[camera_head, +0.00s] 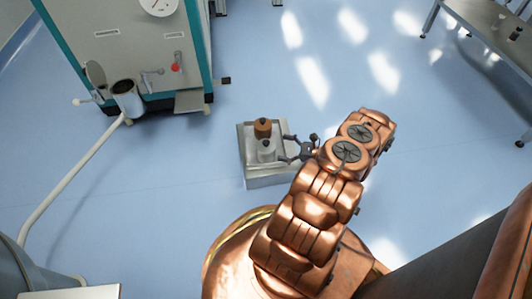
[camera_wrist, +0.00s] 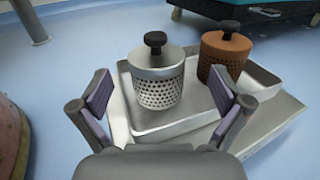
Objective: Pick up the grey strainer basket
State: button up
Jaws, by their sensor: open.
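The grey strainer basket (camera_wrist: 158,78) is a perforated metal cylinder with a black knob on top. It stands upright in a shallow metal tray, and it also shows in the head view (camera_head: 266,150). My gripper (camera_wrist: 160,104) is open and empty, with its purple-padded fingers either side of the basket's lower part in the wrist picture. In the head view my gripper (camera_head: 290,148) is at the right side of the tray, close to the basket. I cannot tell the exact gap between fingers and basket.
A brown perforated basket (camera_wrist: 224,55) with a black knob stands just right of the grey one in the tray (camera_head: 245,135). The tray rests on a low metal block (camera_head: 270,181). A grey and teal machine (camera_head: 130,50) stands at the upper left. Blue floor around is mostly clear.

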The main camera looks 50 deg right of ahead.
aim_at(266, 145)
jog(key=shift+b+x, duration=0.8)
jog(key=shift+x, duration=0.7)
jog(key=shift+b+x, duration=0.75)
jog(key=shift+x, duration=1.05)
jog(key=shift+s+a+r, duration=0.1)
jog(key=shift+a+r, duration=0.05)
jog(key=shift+a, duration=0.05)
jog(key=shift+c, duration=0.4)
jog(key=c, duration=1.1)
jog(key=shift+o, duration=0.2)
